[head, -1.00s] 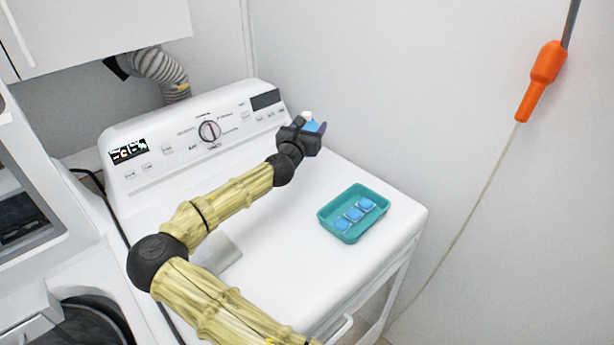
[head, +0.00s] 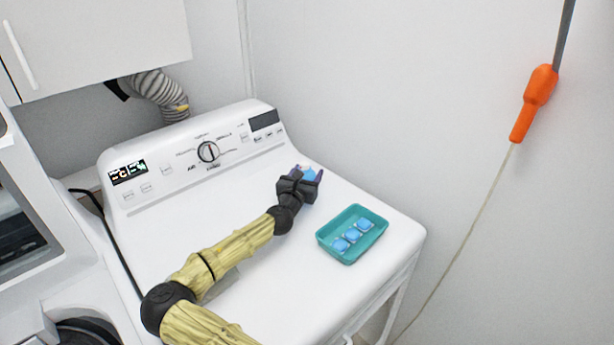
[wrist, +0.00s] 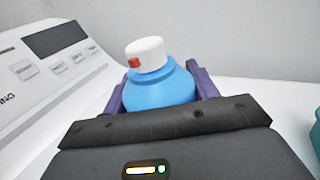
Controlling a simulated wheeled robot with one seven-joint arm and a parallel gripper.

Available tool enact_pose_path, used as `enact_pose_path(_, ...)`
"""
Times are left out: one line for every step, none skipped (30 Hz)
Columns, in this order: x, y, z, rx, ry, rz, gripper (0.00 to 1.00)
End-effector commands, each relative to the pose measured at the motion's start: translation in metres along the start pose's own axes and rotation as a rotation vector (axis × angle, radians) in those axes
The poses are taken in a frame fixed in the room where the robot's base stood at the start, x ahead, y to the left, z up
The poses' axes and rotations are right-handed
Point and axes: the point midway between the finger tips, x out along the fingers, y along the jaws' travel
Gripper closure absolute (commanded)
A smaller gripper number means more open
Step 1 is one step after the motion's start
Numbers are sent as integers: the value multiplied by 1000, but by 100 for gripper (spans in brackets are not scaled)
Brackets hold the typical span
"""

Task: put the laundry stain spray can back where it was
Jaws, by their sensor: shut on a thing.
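The laundry stain spray can (wrist: 160,88) is blue with a white cap and a small red nozzle. In the wrist view it stands nearly upright, slightly tilted, between the purple fingers of my gripper (wrist: 160,85). In the head view my gripper (head: 306,175) is shut on the can (head: 309,174) over the rear right part of the washer top (head: 345,185). The lower part of the can is hidden by my gripper, so I cannot tell whether it touches the top.
A teal tray (head: 325,242) with several blue pieces sits on the washer top, right of and nearer than my gripper. The control panel (head: 190,160) rises behind on the left. The wall is close on the right. An orange-handled tool (head: 535,103) hangs there.

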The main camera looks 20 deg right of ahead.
Motion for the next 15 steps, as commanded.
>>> enact_pose_path(0, 0, -4, -1, -2, 0, 83)
enact_pose_path(0, 0, -6, 0, -2, 0, 83)
enact_pose_path(0, 0, -7, 0, -2, 0, 83)
enact_pose_path(0, 0, -7, 1, -2, 0, 83)
enact_pose_path(0, 0, -7, 2, -2, 0, 83)
enact_pose_path(0, 0, -7, 2, -2, 0, 83)
enact_pose_path(0, 0, -7, 2, -2, 0, 83)
enact_pose_path(0, 0, -7, 2, -2, 0, 83)
enact_pose_path(0, 0, -7, 2, -2, -1, 83)
enact_pose_path(0, 0, -7, 2, -2, 0, 83)
enact_pose_path(0, 0, -8, 2, -2, -1, 83)
enact_pose_path(0, 0, -10, 2, -2, -1, 83)
enact_pose_path(0, 0, -10, 2, -2, 0, 83)
enact_pose_path(0, 0, -11, 1, -1, -1, 40)
enact_pose_path(0, 0, -11, 1, -1, -1, 32)
